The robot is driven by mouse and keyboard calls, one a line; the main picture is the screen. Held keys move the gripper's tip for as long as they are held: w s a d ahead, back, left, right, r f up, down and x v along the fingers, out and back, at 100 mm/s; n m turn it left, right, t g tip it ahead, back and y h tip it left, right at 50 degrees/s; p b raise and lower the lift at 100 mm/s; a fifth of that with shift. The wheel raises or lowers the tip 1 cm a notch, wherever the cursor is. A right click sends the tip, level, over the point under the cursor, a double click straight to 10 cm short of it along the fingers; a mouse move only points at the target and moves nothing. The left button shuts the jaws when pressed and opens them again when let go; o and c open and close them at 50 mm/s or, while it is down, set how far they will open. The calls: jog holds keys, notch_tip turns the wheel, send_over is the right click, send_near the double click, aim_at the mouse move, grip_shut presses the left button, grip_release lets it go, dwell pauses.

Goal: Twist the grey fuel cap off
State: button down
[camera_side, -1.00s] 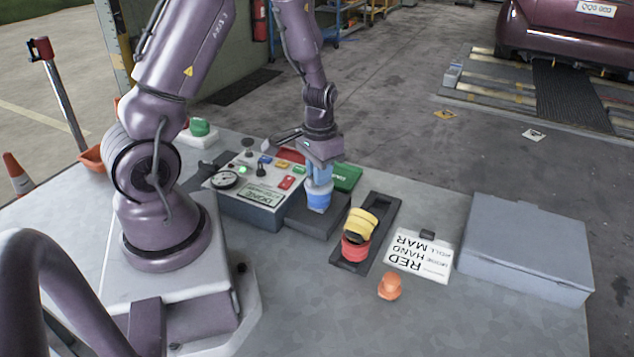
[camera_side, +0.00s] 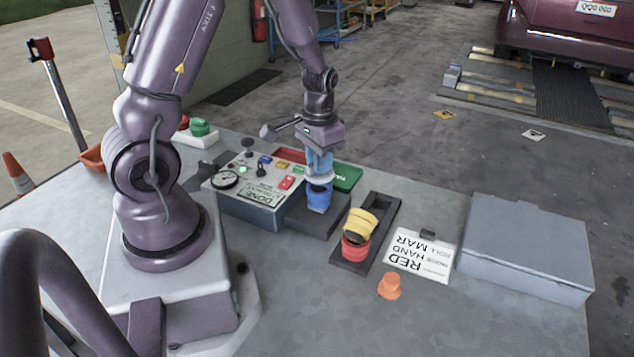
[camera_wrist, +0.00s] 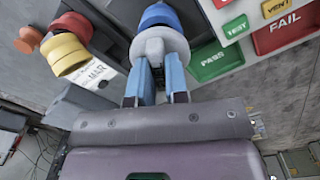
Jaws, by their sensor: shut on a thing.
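The grey fuel cap (camera_side: 319,177) is a light grey disc with a narrower grip, above a blue filler neck (camera_side: 318,198) on a dark base. My gripper (camera_side: 319,164) points down with blue fingers shut on the cap. In the wrist view the fingers (camera_wrist: 158,80) pinch the grip of the cap (camera_wrist: 160,43) from both sides, with the blue neck (camera_wrist: 161,15) beyond it. The cap lines up with the neck. I cannot tell whether a small gap separates them.
A panel (camera_side: 250,195) with a gauge and buttons stands left of the neck. A yellow cap (camera_side: 361,222) on a red neck (camera_side: 355,247) stands to the right. An orange cap (camera_side: 390,286), a printed card (camera_side: 420,256) and a grey case (camera_side: 525,246) lie farther right.

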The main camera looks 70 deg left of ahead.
jog(key=shift+r, duration=1.4)
jog(key=shift+r, duration=0.1)
